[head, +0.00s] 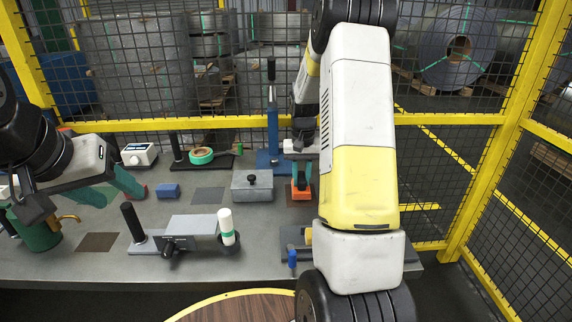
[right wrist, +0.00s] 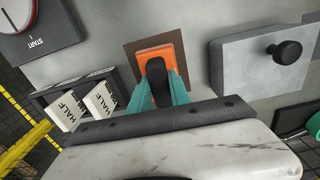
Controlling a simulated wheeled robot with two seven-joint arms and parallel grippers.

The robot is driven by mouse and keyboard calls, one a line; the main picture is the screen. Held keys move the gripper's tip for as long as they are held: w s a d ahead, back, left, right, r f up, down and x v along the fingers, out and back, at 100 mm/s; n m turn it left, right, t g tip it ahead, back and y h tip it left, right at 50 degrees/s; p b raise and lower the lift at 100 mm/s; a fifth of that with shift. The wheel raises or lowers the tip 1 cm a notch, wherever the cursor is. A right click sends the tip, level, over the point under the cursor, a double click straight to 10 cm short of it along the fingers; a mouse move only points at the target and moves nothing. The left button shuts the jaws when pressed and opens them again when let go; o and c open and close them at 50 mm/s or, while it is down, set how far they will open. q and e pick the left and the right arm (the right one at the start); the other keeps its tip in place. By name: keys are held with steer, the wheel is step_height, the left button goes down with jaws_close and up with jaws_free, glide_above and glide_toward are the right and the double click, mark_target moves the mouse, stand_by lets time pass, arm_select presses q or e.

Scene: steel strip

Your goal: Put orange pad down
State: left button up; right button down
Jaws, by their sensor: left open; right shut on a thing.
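The orange pad (head: 301,190) has a black grip on top. In the right wrist view the orange pad (right wrist: 158,58) lies over a brown square (right wrist: 132,58) on the grey bench, flat or nearly so; I cannot tell whether it touches. My right gripper (head: 303,176) is shut on the pad's black grip, its teal fingers (right wrist: 162,92) on either side. My left gripper (head: 118,194) is open and empty over the bench's left part, beside a green can (head: 38,236) with a brass spout.
A grey box with a black knob (head: 252,186) stands just left of the pad. A black rack with white HALF blocks (right wrist: 84,98) is close on its other side. Yellow-framed mesh fencing surrounds the bench.

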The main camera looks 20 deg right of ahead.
steer(key=shift+f, duration=0.35)
steer(key=shift+f, duration=0.3)
steer(key=c, duration=1.1)
jaws_free()
steer(key=shift+r, duration=0.15)
step_height(320, 180, up, 6)
steer(key=shift+r, duration=0.8)
